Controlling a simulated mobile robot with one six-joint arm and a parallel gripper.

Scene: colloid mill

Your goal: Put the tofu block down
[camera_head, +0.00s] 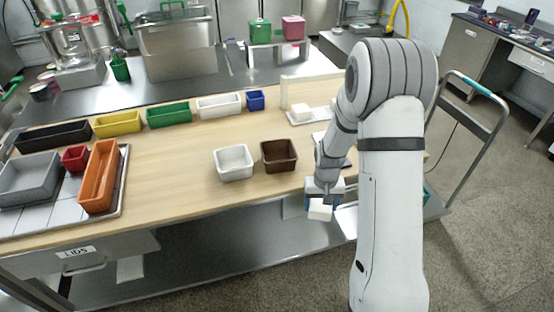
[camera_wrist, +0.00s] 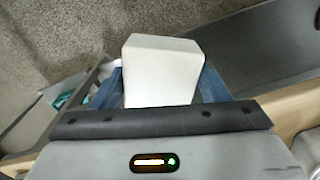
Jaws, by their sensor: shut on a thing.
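A white tofu block (camera_head: 320,211) is held in my gripper (camera_head: 322,202), just off the front edge of the wooden table (camera_head: 185,180), over the lower shelf and floor. In the wrist view the tofu block (camera_wrist: 161,70) sits between the two blue fingers, which are shut on it. Its far end sticks out past the fingertips. Another white block (camera_head: 300,112) lies on a white tray or board (camera_head: 309,118) toward the back right of the table. My arm hides part of that area.
A white bin (camera_head: 233,163) and a brown bin (camera_head: 279,155) stand left of my gripper near the table's front. Coloured bins line the back, including a green one (camera_head: 169,115). An orange bin (camera_head: 100,176) is at left. The table's middle is clear. A cart handle (camera_head: 487,105) rises at right.

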